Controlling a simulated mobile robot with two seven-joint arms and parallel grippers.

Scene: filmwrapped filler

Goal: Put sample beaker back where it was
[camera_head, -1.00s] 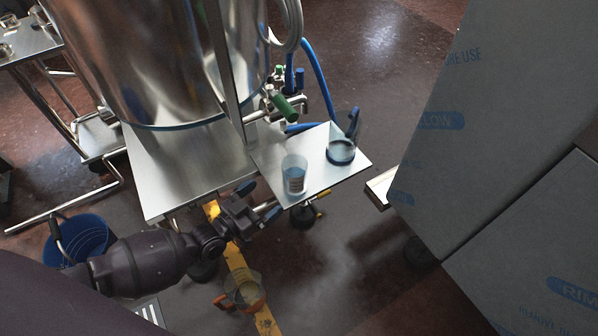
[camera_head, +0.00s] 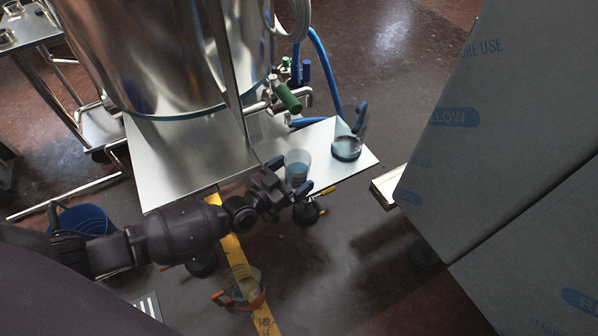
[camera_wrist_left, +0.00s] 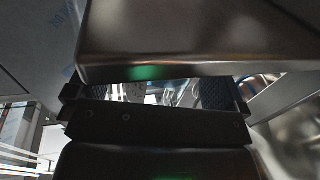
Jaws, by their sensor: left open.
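A clear beaker (camera_head: 297,161) with printed marks stands upright near the front edge of a small metal shelf (camera_head: 345,180). My left gripper (camera_head: 291,178) is open at the shelf's front edge, with its fingers on either side of the beaker's lower part. I cannot tell whether they touch it. In the left wrist view, a metal plate edge hides most of the scene; a clear, glassy shape (camera_wrist_left: 180,95) shows between the dark fingers. My right gripper is out of view.
A blue-handled vessel (camera_head: 346,150) stands to the right on the shelf. A large steel tank (camera_head: 160,55) and green-handled valve (camera_head: 287,96) are behind. An orange-handled jug (camera_head: 246,287) is below on a yellow strip. A film-wrapped cabinet (camera_head: 490,130) stands right.

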